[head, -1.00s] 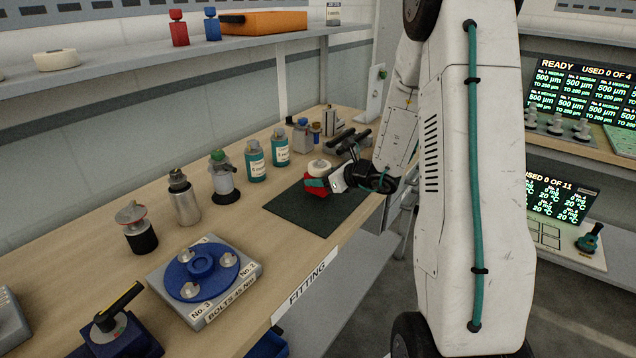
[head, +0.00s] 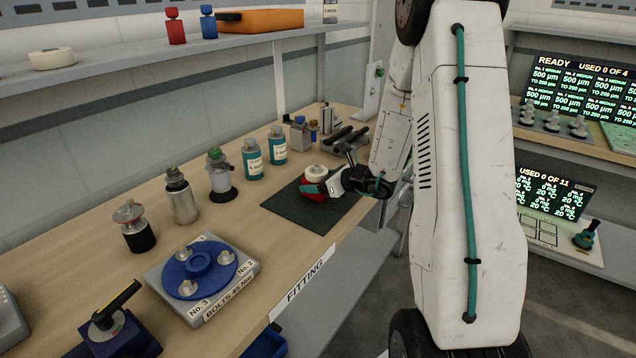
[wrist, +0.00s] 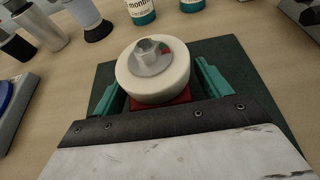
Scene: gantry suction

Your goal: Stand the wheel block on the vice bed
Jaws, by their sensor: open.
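The wheel block is a red block with a white wheel (head: 316,171) on top. It sits on the dark green mat (head: 290,207) on the bench. In the wrist view the wheel (wrist: 152,85) has a grey hub with a small red and green mark, and only a little red block (wrist: 165,104) shows below it. My gripper (head: 316,187) is open, with one teal finger on each side of the block. In the wrist view I see a gap beside the fingers, but contact lower down is hidden. The vice bed (head: 346,142) appears to be the dark fixture with bars behind the mat.
Two teal bottles (head: 253,160) stand behind the mat, with small fittings farther back. A pump-like bottle (head: 219,175) and a metal flask (head: 181,197) stand to the left. A blue bolt wheel (head: 199,268) on a grey plate lies in front. The mat's front part is clear.

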